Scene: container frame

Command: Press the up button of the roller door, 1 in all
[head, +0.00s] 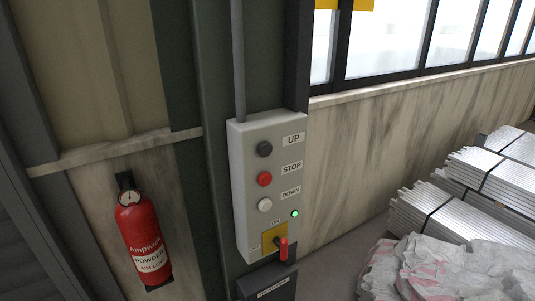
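A grey control box (262,195) is mounted on the dark green post in the middle of the head view. Its dark up button (264,149) sits at the top, beside a label reading UP (293,139). Below it are a red stop button (264,178) and a white down button (265,205), each with its own label. A small green light (295,213) glows at the lower right of the box. A red-handled switch (283,248) on a yellow plate is at the bottom. Neither of my grippers is in view.
A red fire extinguisher (143,238) hangs on the wall left of the box. Stacked metal bars (460,211) and pale wrapped sacks (440,268) lie on the floor at the right. A conduit (238,60) runs up from the box. The space before the buttons looks clear.

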